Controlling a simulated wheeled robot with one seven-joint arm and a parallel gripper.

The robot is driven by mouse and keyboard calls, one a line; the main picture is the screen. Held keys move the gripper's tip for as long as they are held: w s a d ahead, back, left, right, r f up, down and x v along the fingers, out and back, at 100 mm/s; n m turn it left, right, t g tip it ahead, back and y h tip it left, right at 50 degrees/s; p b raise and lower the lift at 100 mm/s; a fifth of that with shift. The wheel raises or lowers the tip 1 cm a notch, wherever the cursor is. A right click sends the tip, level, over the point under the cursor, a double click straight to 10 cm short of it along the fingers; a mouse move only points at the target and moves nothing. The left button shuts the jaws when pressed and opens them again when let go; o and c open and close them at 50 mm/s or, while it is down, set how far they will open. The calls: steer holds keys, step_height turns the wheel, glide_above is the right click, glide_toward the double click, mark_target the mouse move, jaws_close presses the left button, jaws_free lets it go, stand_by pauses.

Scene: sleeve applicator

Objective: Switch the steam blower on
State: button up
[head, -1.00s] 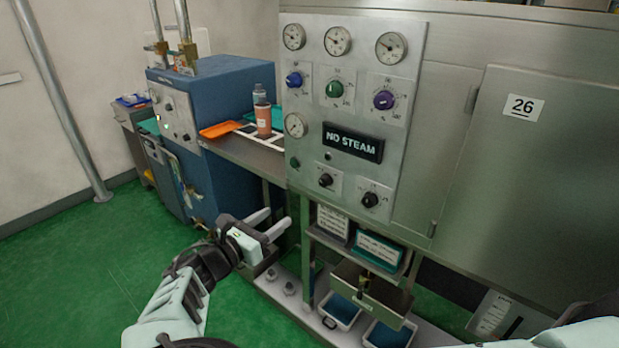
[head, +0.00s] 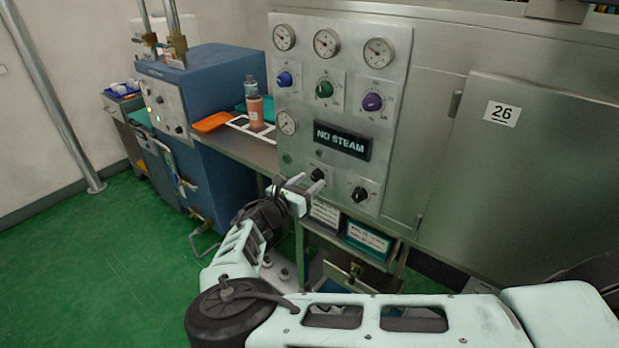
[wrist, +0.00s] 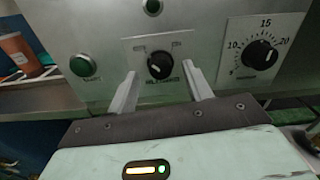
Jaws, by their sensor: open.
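The steel control panel (head: 300,104) carries a dark sign (head: 342,139) reading "NO STEAM". Below it is a small black knob (head: 317,175), also in the wrist view (wrist: 160,65), on a plate with small labels that I cannot read surely. Its pointer setting is unclear. My gripper (head: 306,186) is open in front of this knob. In the wrist view the two fingers (wrist: 160,84) stand either side of and below the knob, with a gap; contact is not visible. Which control is marked for the steam blower I cannot read.
A numbered black dial (wrist: 258,52) sits right of the knob. A shelf (head: 230,150) with bottles and an orange tray (head: 211,122) adjoins the panel on the left. Green floor is free at left.

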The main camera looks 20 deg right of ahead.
steer(key=shift+w+d, duration=0.25)
steer(key=shift+d, duration=0.15)
steer(key=c, duration=1)
